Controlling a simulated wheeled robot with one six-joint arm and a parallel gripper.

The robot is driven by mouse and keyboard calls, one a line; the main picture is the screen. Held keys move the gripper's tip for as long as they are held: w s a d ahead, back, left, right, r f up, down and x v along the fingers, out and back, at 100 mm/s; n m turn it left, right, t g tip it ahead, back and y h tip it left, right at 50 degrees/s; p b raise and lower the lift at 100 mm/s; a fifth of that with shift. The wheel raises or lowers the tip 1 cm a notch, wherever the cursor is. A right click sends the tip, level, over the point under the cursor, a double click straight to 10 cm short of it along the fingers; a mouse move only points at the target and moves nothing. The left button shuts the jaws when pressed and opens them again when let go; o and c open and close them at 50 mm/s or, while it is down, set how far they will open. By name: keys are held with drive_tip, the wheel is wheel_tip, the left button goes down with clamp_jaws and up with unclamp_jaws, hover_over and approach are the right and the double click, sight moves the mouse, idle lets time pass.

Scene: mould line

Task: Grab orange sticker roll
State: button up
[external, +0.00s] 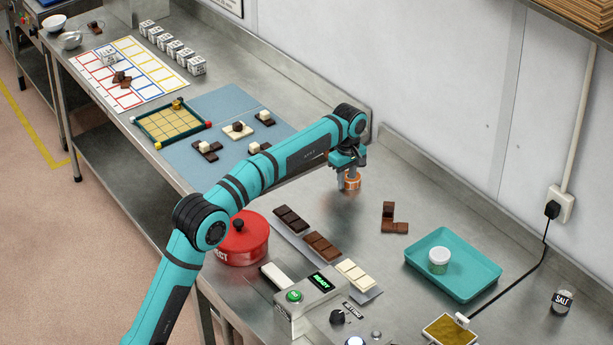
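The orange sticker roll (352,184) is a small orange ring at the back part of the steel bench, below the end of my teal arm. My gripper (346,177) points down at it, with its fingers at the roll's height. The fingers and wrist partly cover the roll. At this size I cannot tell whether the fingers press on it or stand apart from it. A faint orange reflection shows on the steel just under the roll. I cannot tell whether it touches the bench.
Chocolate bars (322,246) lie on a grey strip in front of the roll, beside a red round tin (240,243). Brown chocolate pieces (392,220) and a teal tray (425,278) with a white tub are to the right. The wall stands close behind. Bare steel surrounds the roll.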

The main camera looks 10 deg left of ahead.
drive_tip(key=shift+c, duration=0.2)
clamp_jaws()
